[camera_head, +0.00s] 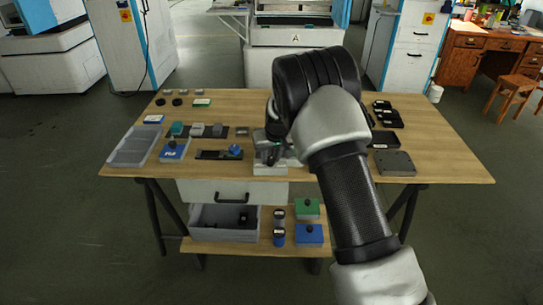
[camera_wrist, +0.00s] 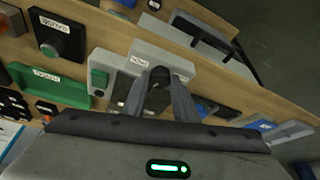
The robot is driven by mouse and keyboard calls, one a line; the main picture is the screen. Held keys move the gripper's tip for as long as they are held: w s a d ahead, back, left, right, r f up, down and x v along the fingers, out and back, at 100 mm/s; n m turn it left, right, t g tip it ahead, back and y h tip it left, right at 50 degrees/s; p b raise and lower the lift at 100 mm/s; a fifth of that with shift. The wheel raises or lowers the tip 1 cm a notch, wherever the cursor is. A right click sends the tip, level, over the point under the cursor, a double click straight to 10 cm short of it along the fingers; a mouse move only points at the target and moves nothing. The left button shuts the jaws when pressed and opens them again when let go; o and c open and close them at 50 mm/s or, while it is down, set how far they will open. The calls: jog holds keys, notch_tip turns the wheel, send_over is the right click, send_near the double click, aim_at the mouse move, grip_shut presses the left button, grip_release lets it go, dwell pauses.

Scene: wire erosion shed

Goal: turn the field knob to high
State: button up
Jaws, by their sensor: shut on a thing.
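The label is too small to read for sure. My gripper (camera_wrist: 160,88) is shut on a dark round knob (camera_wrist: 158,73) at this box, with its two fingers on either side of it. The fingers hide much of the knob, and I cannot tell its setting. In the head view the box (camera_head: 270,169) stands on the wooden table, and my arm partly covers it.
A black box with a label (camera_wrist: 68,35) and a green piece (camera_wrist: 60,92) lie close by. On the table (camera_head: 440,160), a grey tray (camera_head: 130,147) is at left and a dark grey block (camera_head: 394,163) at right.

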jog(key=m, duration=0.1)
jog(key=m+h+p, duration=0.1)
jog(key=m, duration=0.1)
jog(key=shift+a, duration=0.25)
jog(key=shift+m+h, duration=0.7)
jog(key=shift+m, duration=0.9)
jog(key=o, duration=1.1)
jog(key=shift+c, duration=0.2)
jog(key=shift+a+r, duration=0.1)
jog(key=p+v, duration=0.1)
jog(key=v, duration=1.6)
jog(key=shift+p, duration=0.35)
jog(key=shift+r, duration=0.15)
